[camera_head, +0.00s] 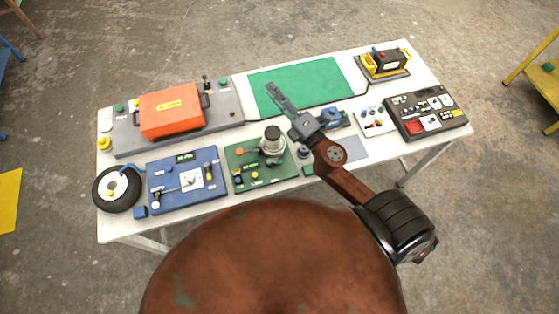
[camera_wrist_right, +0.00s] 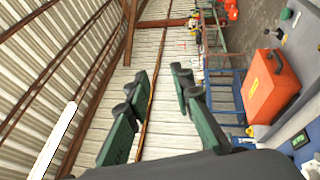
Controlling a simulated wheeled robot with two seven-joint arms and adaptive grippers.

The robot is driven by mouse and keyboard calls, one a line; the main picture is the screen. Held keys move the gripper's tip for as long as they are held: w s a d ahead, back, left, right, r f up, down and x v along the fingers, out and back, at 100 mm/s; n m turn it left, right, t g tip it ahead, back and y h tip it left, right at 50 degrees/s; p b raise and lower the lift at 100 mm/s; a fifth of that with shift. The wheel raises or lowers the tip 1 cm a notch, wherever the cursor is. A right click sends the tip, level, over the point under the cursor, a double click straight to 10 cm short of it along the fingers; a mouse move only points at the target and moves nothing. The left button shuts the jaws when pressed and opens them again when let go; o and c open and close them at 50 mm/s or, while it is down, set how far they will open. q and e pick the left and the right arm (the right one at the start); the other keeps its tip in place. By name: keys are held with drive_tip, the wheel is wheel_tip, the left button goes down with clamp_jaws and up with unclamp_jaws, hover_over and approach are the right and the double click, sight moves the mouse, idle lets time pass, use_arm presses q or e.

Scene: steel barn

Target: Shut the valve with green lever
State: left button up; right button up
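No valve with a green lever stands out clearly. The blue board (camera_head: 163,168) at the front left of the table carries small fittings, among them a dark lever (camera_head: 166,190) and a yellow-handled part (camera_head: 209,173). The green board (camera_head: 236,158) to its right holds a grey round fitting (camera_head: 271,141) and small yellow and green parts, too small to make out. My right gripper (camera_head: 275,93) is above the green mat, apart from both boards. In the right wrist view its dark fingers (camera_wrist_right: 156,82) are spread with nothing between them. My left gripper is not in view.
An orange case (camera_head: 172,110) sits on a grey base behind the blue board. A black panel (camera_head: 430,108) and a yellow-black device (camera_head: 385,62) occupy the right.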

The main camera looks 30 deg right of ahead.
drive_tip(key=s+a+f+n+g+y, duration=0.1)
drive_tip(key=a+f+n+g+y, duration=0.2)
drive_tip(key=a+n, duration=0.35)
drive_tip(key=s+a+f+n+g+y, duration=0.1)
drive_tip(key=a+n+g+y, duration=0.1)
drive_tip(key=a+n+y, duration=0.4)
drive_tip(key=n+g+h, duration=0.9)
drive_tip(key=n+g, duration=0.1)
drive_tip(key=n, duration=0.3)
approach(279, 162)
drive_tip(key=w+f, duration=0.1)
drive_tip(key=shift+g, duration=0.3)
drive_tip(key=p+x, duration=0.1)
drive_tip(key=x, duration=0.6)
drive_tip(key=shift+w+a+f, duration=0.1)
drive_tip(key=shift+a, duration=0.15)
